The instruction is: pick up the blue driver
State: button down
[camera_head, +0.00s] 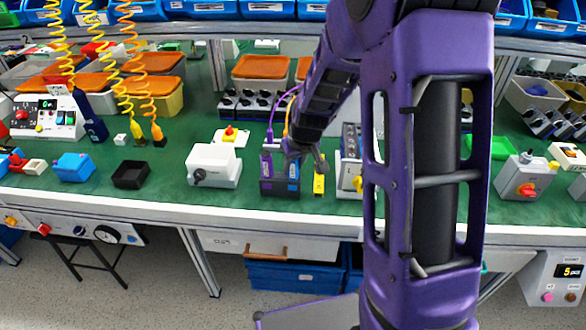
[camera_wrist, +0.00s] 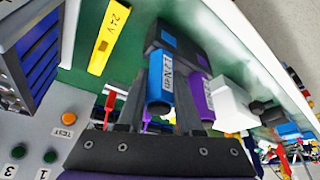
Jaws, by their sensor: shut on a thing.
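The blue driver (camera_wrist: 160,82), labelled 12 Nm, stands in a dark holder (camera_wrist: 190,38) in the wrist view. My gripper (camera_wrist: 161,98) is shut on it, with one grey finger on each side of its body. A purple driver (camera_wrist: 204,95) is right beside it in the same holder, partly behind the right finger. In the head view the holder (camera_head: 279,188) stands near the bench's front edge, with the purple driver (camera_head: 267,163) in its left place. My gripper (camera_head: 303,152) is over its right side and hides much of the blue driver.
A yellow 24V block (camera_head: 319,182) stands close right of the holder. A white box with a black knob (camera_head: 213,165) is to the left, and a switch panel (camera_head: 350,165) is to the right. Green bench top (camera_head: 240,196) is bare in front.

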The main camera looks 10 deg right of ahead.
notch_tip(320, 180, up, 10)
jog(key=shift+p, duration=0.7)
jog(key=c, duration=1.2)
grip_release()
grip_shut()
notch_tip(320, 180, up, 8)
jog(key=p, duration=0.4)
jog(key=shift+f+p, duration=0.25)
jog(key=shift+p, duration=0.05)
